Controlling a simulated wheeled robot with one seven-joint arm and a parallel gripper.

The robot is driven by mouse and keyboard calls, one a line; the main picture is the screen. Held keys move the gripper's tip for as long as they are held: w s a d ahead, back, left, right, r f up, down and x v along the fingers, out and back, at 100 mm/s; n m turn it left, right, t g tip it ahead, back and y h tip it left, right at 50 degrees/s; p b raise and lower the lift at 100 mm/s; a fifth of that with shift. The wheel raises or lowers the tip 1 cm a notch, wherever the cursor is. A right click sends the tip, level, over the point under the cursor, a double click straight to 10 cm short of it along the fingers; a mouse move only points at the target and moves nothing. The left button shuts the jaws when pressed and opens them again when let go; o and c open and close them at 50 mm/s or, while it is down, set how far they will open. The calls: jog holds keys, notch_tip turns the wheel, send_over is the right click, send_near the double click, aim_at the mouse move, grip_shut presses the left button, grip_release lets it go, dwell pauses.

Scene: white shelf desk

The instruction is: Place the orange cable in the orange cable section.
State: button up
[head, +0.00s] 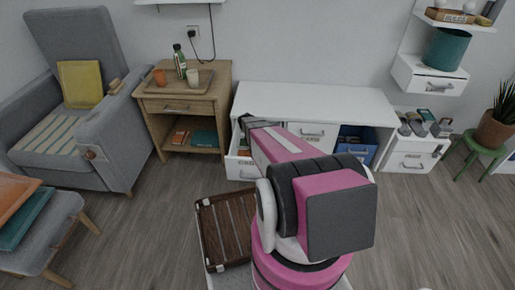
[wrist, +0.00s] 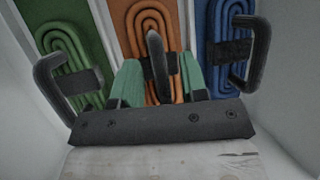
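In the wrist view, a coiled orange cable (wrist: 148,22) lies on the orange cable section (wrist: 174,12), the middle strip of a drawer. A black strap crosses the coil, and a black loop handle stands up from it. My gripper (wrist: 160,72) is open, its two green fingers on either side of this handle, with gaps visible. I cannot tell if the fingers touch the cable. In the head view, my arm reaches into the open left drawer (head: 236,172) of the white desk; the cable is hidden there.
A coiled green cable (wrist: 62,45) lies on the green strip to the left, and a coiled blue cable (wrist: 237,22) on the blue strip to the right, each with a black handle. White drawer walls (wrist: 298,100) are close by. The desk top (head: 320,100) is clear.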

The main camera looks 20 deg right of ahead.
jog(key=v, duration=1.1)
jog(key=s+a+r+m+t+y, duration=0.1)
jog(key=s+a+r+m, duration=0.2)
jog(key=s, duration=0.4)
jog(key=s+a+r+m+t+y, duration=0.1)
jog(key=s+a+r+m, duration=0.3)
jog(key=s+r+m, duration=0.2)
jog(key=s+a+r+m+t+y, duration=0.1)
jog(key=s+a+r+m, duration=0.2)
jog(key=s, duration=0.6)
notch_tip(320, 180, up, 3)
jog(key=shift+s+a+f+m+t, duration=0.15)
jog(key=shift+s+m+t, duration=0.2)
jog(key=shift+m, duration=0.65)
jog(key=shift+w, duration=0.1)
jog(key=shift+c, duration=0.4)
